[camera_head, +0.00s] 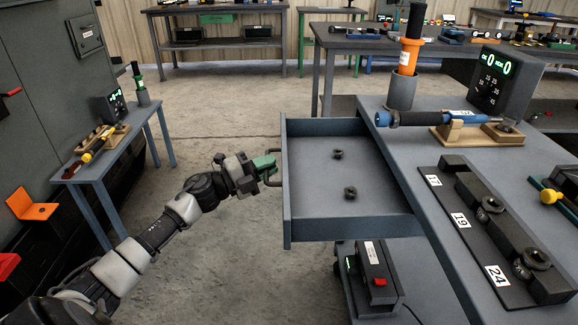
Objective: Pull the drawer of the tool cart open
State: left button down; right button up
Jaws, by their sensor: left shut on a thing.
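The drawer (320,210) of the tool cart (400,155) stands pulled out to the left, with its inside in view. Two small dark round parts lie in it, one (337,154) toward the back and one (350,192) nearer the middle. My left gripper (268,168) comes in from the left and is shut on the drawer's handle (276,165) at the drawer's left front face. The fingertips partly hide the handle. My right gripper is not in view.
On the cart top are a numbered socket rack (465,235), a blue torque tool (425,118) on a wooden stand, an orange-handled tool (411,50) in a holder, and a digital display (492,85). A small side table (95,165) stands left. The floor between is clear.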

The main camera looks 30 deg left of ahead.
pick_arm(q)
jog(key=shift+s+a, duration=0.45)
jog(key=shift+a, duration=0.3)
jog(key=c, duration=1.5)
grip_release()
jog(key=shift+o, duration=0.2)
jog(key=shift+s, duration=0.1)
jog(key=v, duration=1)
jog(key=shift+s+a+p, duration=0.25)
jog(key=shift+p, duration=0.1)
jog(key=shift+f, duration=0.1)
